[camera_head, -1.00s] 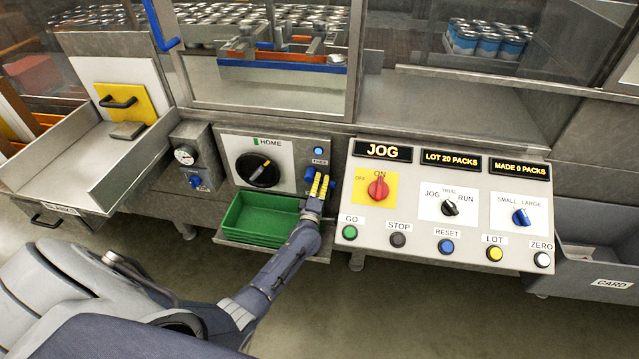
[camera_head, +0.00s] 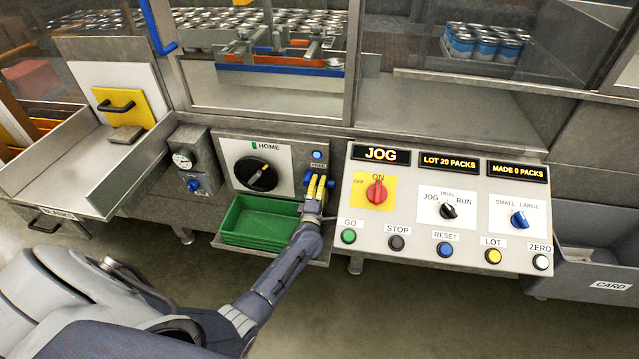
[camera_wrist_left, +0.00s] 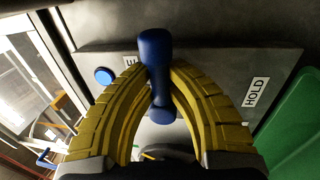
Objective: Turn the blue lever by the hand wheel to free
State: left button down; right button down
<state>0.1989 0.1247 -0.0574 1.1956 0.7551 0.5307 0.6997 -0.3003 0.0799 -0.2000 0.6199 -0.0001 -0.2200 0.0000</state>
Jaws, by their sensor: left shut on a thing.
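The blue lever (camera_wrist_left: 156,60) stands between the yellow fingers of my left gripper (camera_wrist_left: 158,78) in the left wrist view. The fingers are shut on it. In the head view the left gripper (camera_head: 317,187) is at the right end of the hand wheel panel, and blue ends of the lever (camera_head: 307,178) show beside the fingers. The black hand wheel (camera_head: 256,174) is left of the gripper, under the HOME label. A HOLD label (camera_wrist_left: 256,92) shows right of the lever in the wrist view; the other label is partly hidden. My right gripper is not in view.
A round blue lamp or button (camera_head: 317,155) sits just above the lever. The sloped control panel (camera_head: 400,225) with knobs and buttons stands close on the right. A green tray (camera_head: 262,222) lies below the hand wheel. A small gauge box (camera_head: 188,160) is to the left.

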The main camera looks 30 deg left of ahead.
pick_arm(q)
jog(key=c, duration=1.3)
grip_release()
